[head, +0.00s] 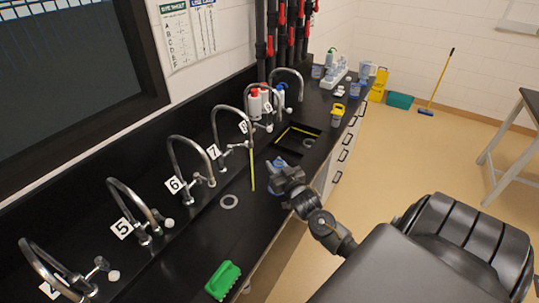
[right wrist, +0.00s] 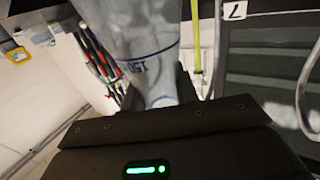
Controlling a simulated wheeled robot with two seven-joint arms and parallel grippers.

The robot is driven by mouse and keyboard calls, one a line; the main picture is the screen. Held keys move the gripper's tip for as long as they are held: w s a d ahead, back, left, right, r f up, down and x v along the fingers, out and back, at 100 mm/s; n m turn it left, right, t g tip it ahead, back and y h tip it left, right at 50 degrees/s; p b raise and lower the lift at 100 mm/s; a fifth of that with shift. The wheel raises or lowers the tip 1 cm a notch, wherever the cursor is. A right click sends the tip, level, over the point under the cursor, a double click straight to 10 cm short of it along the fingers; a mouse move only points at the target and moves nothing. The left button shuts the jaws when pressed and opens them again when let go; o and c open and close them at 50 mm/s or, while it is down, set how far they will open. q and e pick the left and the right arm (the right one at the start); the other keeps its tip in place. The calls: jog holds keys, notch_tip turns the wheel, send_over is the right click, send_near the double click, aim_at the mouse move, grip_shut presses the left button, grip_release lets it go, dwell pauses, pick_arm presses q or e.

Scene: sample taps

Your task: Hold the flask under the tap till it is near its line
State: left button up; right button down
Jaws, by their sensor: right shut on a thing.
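My right gripper (head: 283,176) is shut on the flask (head: 275,168), above the bench to the right of tap 7 (head: 222,128). A thin yellow stream (head: 252,170) hangs straight down from that tap's spout, left of the flask. In the right wrist view the flask (right wrist: 145,45) is pale and see-through, with a blue line and a blue "150" mark. The yellow stream (right wrist: 196,45) passes beside the flask there, apart from it in the picture. I cannot make out any liquid inside. My left gripper is not in view.
More numbered taps line the black bench, such as tap 6 (head: 188,158) and tap 5 (head: 132,205). A grey ring (head: 229,201) and a green brush (head: 223,280) lie on the bench.

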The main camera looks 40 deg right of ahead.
jog(key=shift+w+a, duration=0.1)
jog(key=shift+w, duration=0.25)
jog(key=shift+s+f+b, duration=0.1)
jog(key=shift+s+b, duration=0.1)
jog(key=shift+b, duration=0.3)
jog(key=shift+w+a+f+b, duration=0.15)
jog(key=shift+w+f+b, duration=0.4)
jog(key=shift+w+b, duration=0.35)
pick_arm(q)
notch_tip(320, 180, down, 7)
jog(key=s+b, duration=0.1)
jog(key=b, duration=0.3)
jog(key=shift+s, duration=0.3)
pick_arm(e)
jog(key=w+a+f, duration=0.1)
jog(key=w+a, duration=0.1)
jog(key=w, duration=0.6)
jog(key=shift+w+a+f, duration=0.2)
jog(key=shift+w+a, duration=0.15)
jog(key=shift+a, duration=0.05)
